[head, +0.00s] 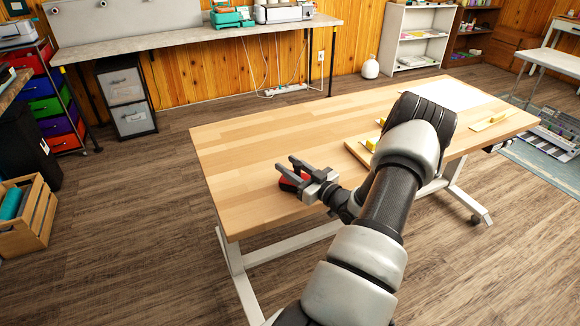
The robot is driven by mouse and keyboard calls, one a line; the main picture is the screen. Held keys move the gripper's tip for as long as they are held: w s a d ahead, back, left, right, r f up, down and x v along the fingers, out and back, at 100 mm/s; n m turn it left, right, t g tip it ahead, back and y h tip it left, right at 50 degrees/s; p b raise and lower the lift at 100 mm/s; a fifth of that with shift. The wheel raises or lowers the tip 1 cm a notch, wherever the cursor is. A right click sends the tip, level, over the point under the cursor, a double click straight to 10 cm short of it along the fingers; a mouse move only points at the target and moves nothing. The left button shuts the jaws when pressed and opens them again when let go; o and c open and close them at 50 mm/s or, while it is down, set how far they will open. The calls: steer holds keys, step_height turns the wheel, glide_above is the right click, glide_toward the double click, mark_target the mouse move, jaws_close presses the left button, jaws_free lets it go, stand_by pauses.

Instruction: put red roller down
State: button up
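My gripper (287,164) is low over the near left part of the wooden table (240,145), with its two dark fingers pointing left and visibly apart. A small red thing with dark parts, likely the red roller (289,185), shows at and below the fingers. It is partly hidden by them. I cannot tell whether the fingers grip it, or whether it rests on the tabletop or sits just above it.
My arm hides part of the table's right half. A wooden tray or board (358,152) with yellow items (371,144) lies beside the arm. The table's left part is clear.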

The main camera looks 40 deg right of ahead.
steer(key=shift+r, duration=0.2)
steer(key=s+p, duration=0.1)
steer(key=s, duration=1.1)
steer(key=shift+f, duration=0.15)
steer(key=shift+w, duration=0.1)
